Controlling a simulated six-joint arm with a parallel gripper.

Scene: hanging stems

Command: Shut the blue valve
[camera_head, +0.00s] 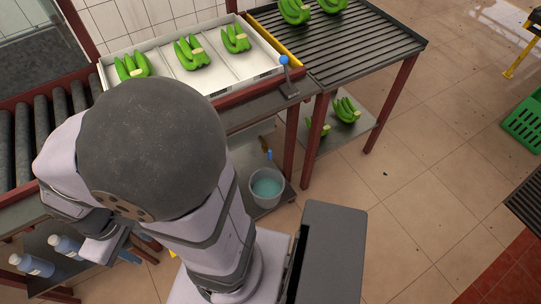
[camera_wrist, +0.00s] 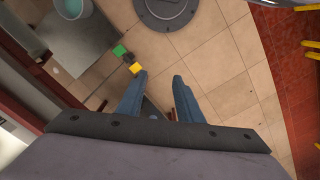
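A lever with a blue ball knob (camera_head: 284,60) stands at the front edge of the packing bench, right of the white tray. A smaller blue piece (camera_head: 270,155) shows just above the bucket; I cannot tell whether it is a valve handle. Neither blue piece is clearly visible in the wrist view. My gripper (camera_wrist: 159,76) has two blue fingers, apart with nothing between them, pointing over the tiled floor. In the head view my arm hides most of the gripper.
A white tray (camera_head: 184,75) holds green bananas. A slatted rack (camera_head: 345,48) stands right of it. A bucket of greenish water (camera_head: 266,187) stands low beneath the bench; it also shows in the wrist view (camera_wrist: 72,8). A green block (camera_wrist: 119,50) and yellow block (camera_wrist: 135,68) show there.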

